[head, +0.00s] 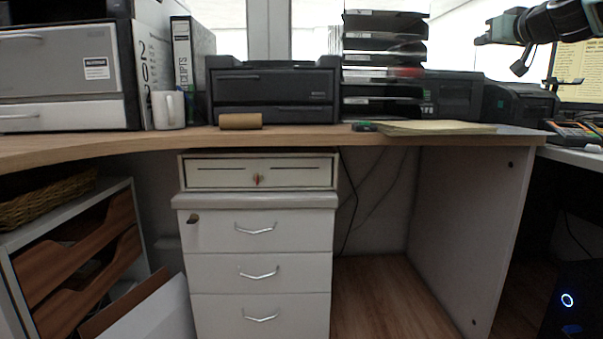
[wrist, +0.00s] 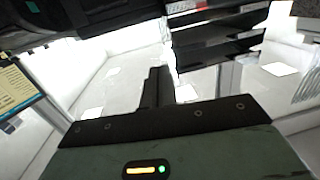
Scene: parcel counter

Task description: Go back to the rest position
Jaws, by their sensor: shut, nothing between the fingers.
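My gripper (head: 494,31) is at the upper right of the head view, raised in the air above the right end of the counter. In the wrist view my gripper (wrist: 157,86) shows its dark fingers together with nothing between them. Nothing touches it in either view. The wooden counter (head: 290,138) runs below, well apart from it.
A black printer (head: 275,93), a letter tray stack (head: 383,60) and a white mug (head: 168,109) stand on the counter. A brown cardboard roll (head: 240,121) and a yellowish paper pad (head: 435,128) lie there. A white drawer unit (head: 258,265) stands below. Floor (head: 375,290) shows beside it.

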